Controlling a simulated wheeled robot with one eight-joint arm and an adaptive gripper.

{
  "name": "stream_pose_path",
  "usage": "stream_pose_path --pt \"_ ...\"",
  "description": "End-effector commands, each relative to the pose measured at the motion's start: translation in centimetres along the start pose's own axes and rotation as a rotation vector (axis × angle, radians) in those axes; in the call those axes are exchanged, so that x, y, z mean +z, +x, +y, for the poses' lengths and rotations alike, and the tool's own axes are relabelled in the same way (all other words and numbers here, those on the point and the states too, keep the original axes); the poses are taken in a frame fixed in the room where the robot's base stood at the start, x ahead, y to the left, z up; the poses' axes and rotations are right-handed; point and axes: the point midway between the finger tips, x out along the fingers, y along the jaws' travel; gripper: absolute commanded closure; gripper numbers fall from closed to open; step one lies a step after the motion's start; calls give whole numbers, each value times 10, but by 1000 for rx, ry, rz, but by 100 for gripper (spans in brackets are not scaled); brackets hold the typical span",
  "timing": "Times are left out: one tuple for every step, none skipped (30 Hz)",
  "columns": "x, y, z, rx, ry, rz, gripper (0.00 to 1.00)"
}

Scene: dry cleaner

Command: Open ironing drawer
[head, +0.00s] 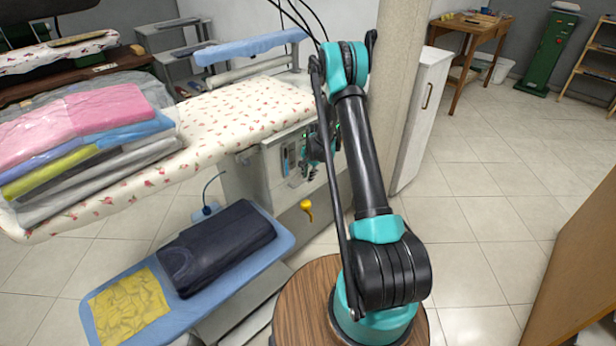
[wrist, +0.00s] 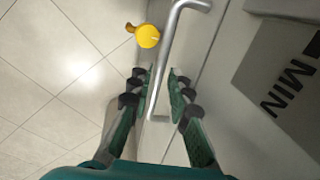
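The ironing machine (head: 228,112) has a flower-patterned padded board on top and a grey body below. In the wrist view a grey metal bar handle (wrist: 167,58) stands out from a pale grey front panel (wrist: 225,95), which I take for the drawer front. My gripper (wrist: 160,80) is open, with one finger on each side of the handle's lower part. I cannot tell whether either finger touches it. In the head view my gripper (head: 312,165) is at the machine's side, partly behind my arm, and the handle is not clear there. How far the drawer is open cannot be told.
A yellow knob (wrist: 147,36) sticks out left of the handle; it also shows in the head view (head: 307,208). A blue padded shelf (head: 190,312) with dark folded cloth lies low at the left. A pale column (head: 402,80) and white cabinet (head: 424,115) stand right of the machine.

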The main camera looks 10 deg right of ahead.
Motion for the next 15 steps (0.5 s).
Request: stream_pose_path --pt "0 0 0 0 0 0 81" --pt "0 0 0 0 0 0 81" --pt "0 0 0 0 0 0 81" --pt "0 0 0 0 0 0 81" --pt "0 0 0 0 0 0 81" --pt "0 0 0 0 0 0 85" --pt "0 0 0 0 0 0 89" --pt "0 0 0 0 0 0 92" --pt "0 0 0 0 0 0 97" --pt "0 0 0 0 0 0 100" --pt "0 0 0 0 0 0 100" --pt "0 0 0 0 0 0 100" --pt "0 0 0 0 0 0 100" --pt "0 0 0 0 0 0 100" --pt "0 0 0 0 0 0 100"
